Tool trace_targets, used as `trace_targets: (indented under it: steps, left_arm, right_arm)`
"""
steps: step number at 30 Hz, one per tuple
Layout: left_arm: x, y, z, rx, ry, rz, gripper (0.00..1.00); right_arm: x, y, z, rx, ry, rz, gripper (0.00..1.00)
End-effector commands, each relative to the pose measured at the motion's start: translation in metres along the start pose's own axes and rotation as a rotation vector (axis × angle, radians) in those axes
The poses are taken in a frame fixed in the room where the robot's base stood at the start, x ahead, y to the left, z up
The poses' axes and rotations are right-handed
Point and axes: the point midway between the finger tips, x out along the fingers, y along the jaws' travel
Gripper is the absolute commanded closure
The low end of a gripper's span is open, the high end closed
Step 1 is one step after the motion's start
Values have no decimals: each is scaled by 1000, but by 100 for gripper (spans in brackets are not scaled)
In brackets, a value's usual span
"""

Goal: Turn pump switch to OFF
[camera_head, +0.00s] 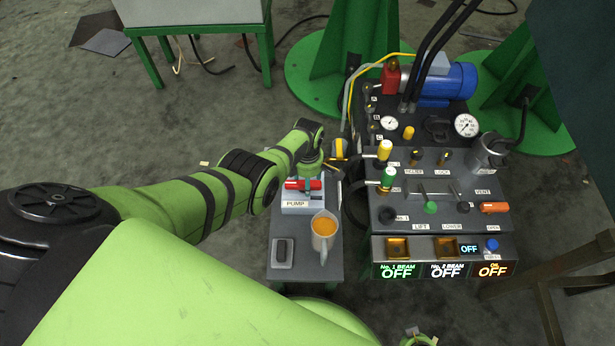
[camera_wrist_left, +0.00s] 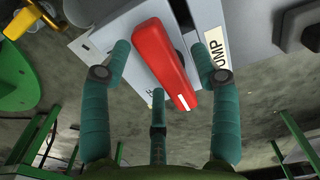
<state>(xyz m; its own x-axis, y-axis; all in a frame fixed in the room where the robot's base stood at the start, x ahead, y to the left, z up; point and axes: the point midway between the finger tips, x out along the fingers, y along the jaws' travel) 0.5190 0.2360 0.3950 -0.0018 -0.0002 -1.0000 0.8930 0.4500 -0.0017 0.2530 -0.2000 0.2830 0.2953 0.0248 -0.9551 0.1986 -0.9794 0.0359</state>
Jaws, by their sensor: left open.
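The pump switch has a red bar handle (camera_head: 316,184) on a pale box labelled PUMP (camera_head: 295,208), on the small grey side table. In the left wrist view the red handle (camera_wrist_left: 163,58) lies diagonally, with a white mark at its near end. My left gripper (camera_head: 311,168) is above the switch and hides part of it. In the wrist view my left gripper (camera_wrist_left: 160,55) is open, with a teal finger on each side of the handle and a third finger below. Gaps show between the fingers and the handle. I cannot make out my right gripper.
A mug of orange liquid (camera_head: 324,228) and a small dark-topped block (camera_head: 283,253) stand on the side table (camera_head: 308,269), in front of the switch. The control panel (camera_head: 440,188), with valves, gauges and lit OFF displays (camera_head: 445,270), stands close on the right.

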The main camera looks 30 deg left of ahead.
Motion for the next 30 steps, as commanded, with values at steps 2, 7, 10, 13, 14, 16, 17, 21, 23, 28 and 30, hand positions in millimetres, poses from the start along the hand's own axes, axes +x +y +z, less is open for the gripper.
trace_targets:
  steps: [2, 7, 10, 13, 14, 16, 17, 21, 23, 28, 30]
  left_arm:
    - [-1, 0, 0, 1, 0, 1, 38]
    - [-9, 2, 1, 2, -2, 3, 38]
    - [-17, 1, 1, 3, -1, 2, 38]
    - [-26, 0, 1, 2, -1, 3, 38]
    - [-29, 0, 1, 2, -2, 4, 38]
    - [-40, 1, 1, 2, -3, 4, 38]
    - [-44, 1, 1, 2, -3, 4, 38]
    - [-66, 0, 1, 1, -3, 3, 38]
    - [-78, 1, 1, 1, -3, 4, 38]
    - [-104, 0, 0, 0, -1, 2, 38]
    - [-111, 0, 0, -1, -1, 1, 38]
  right_arm:
    - [0, 0, 0, 0, 0, 0, 100]
    - [0, 0, -1, 0, 2, 0, 100]
    - [0, 0, -1, -1, 2, -1, 100]
    - [0, 0, -1, -1, 2, -1, 100]
    - [0, 0, -1, -1, 2, -1, 100]
    - [0, -1, -1, -1, 3, -1, 100]
    - [0, -1, -1, -1, 3, -1, 100]
    - [0, -1, -1, -1, 3, -1, 100]
    - [0, -1, -2, -1, 3, -1, 100]
    - [0, -1, -1, -1, 3, -1, 100]
    - [0, -1, -1, -1, 3, -1, 100]
